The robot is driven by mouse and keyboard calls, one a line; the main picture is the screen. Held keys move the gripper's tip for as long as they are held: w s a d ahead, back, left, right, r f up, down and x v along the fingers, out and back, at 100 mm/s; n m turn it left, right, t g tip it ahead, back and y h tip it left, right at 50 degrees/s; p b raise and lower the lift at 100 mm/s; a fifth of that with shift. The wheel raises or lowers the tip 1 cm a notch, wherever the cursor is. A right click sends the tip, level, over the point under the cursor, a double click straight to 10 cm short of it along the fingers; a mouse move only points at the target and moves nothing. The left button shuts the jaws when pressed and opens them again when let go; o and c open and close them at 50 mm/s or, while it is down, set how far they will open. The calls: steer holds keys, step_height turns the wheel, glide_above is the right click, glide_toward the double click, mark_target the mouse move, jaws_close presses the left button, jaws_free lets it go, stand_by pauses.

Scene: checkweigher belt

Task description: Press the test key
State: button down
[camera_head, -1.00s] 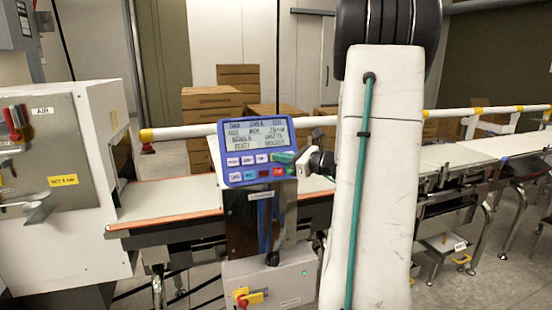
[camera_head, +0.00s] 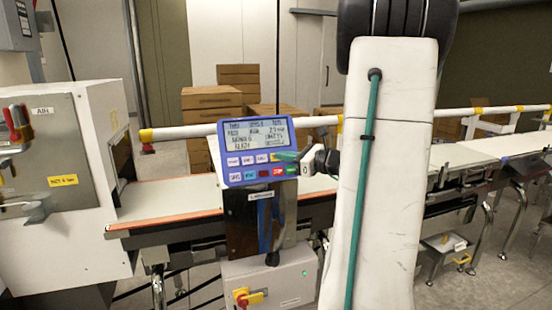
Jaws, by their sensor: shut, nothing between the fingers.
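The blue control panel (camera_head: 227,150) stands over the belt, with a lit text display (camera_head: 257,134) above two rows of keys. The upper row has white keys (camera_head: 248,160). The lower row has pale, blue, dark red, red (camera_head: 278,171) and green (camera_head: 291,170) keys. The labels are too small to read surely, so I cannot tell which is the test key. I cannot tell whether the tips touch the panel.
The conveyor belt (camera_head: 180,201) runs behind the panel, with a white rail (camera_head: 185,131) along its far side. A grey box (camera_head: 262,285) with a red and yellow switch is below. A white machine cabinet (camera_head: 90,235) stands left. Cartons (camera_head: 211,98) are stacked behind.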

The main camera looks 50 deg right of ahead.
steer(key=shift+s+a+r, duration=0.4)
steer(key=shift+s+a, duration=0.05)
steer(key=shift+s, duration=0.25)
steer(key=shift+s+a+r, duration=0.4)
steer(key=shift+s, duration=0.25)
steer(key=s+a+r, duration=0.1)
steer(key=s+a, duration=0.1)
steer(key=s, duration=0.1)
steer(key=s+r, duration=0.1)
steer(key=shift+s+a+r, duration=0.25)
steer(key=shift+a+r, duration=0.1)
steer(key=shift+a, duration=0.05)
